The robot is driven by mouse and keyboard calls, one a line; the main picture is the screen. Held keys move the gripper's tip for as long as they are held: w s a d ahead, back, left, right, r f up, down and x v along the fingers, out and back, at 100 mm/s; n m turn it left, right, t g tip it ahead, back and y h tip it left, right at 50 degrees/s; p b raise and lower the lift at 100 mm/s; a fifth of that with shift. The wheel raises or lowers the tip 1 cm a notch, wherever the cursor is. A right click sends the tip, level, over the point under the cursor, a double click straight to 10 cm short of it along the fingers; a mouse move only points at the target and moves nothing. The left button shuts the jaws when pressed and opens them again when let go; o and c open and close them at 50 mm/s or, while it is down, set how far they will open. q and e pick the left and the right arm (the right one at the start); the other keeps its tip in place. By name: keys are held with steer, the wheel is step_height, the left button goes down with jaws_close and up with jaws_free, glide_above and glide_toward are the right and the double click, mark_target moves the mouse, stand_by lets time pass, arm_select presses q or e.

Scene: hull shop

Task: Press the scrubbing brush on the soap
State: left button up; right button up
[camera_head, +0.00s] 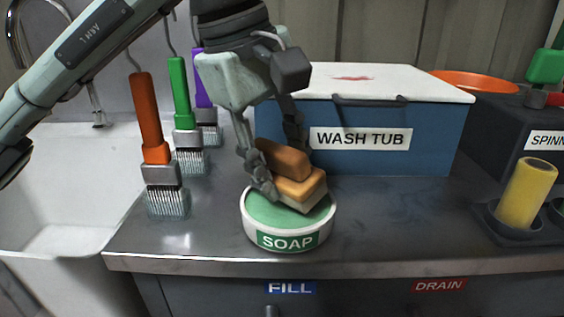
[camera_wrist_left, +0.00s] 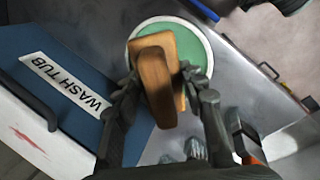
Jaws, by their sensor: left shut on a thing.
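The scrubbing brush (camera_head: 301,187) has a wooden body with a brown grip on top and pale bristles below. My left gripper (camera_head: 278,172) is shut on its grip. The brush sits tilted over the soap (camera_head: 262,208), a green disc in a round white dish labelled SOAP, near the counter's front edge. The bristles appear to meet the soap's right part, though exact contact is hard to tell. In the left wrist view the fingers (camera_wrist_left: 153,88) flank the brush (camera_wrist_left: 157,80), with the soap (camera_wrist_left: 190,45) under it. My right gripper is not in view.
A blue wash tub (camera_head: 300,110) with a white lid stands right behind the soap. Hanging brushes with orange (camera_head: 145,110), green (camera_head: 180,90) and purple handles are at left beside a white sink (camera_head: 50,200). A yellow roll (camera_head: 528,192) stands at right. Counter between is clear.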

mark_target(283, 143)
arm_select(q)
steer(key=shift+f+b, duration=0.6)
steer(key=shift+b, duration=0.2)
stand_by(1.9)
steer(key=shift+r, duration=0.1)
steer(key=shift+r+p, duration=1.45)
steer(key=shift+r, duration=2.05)
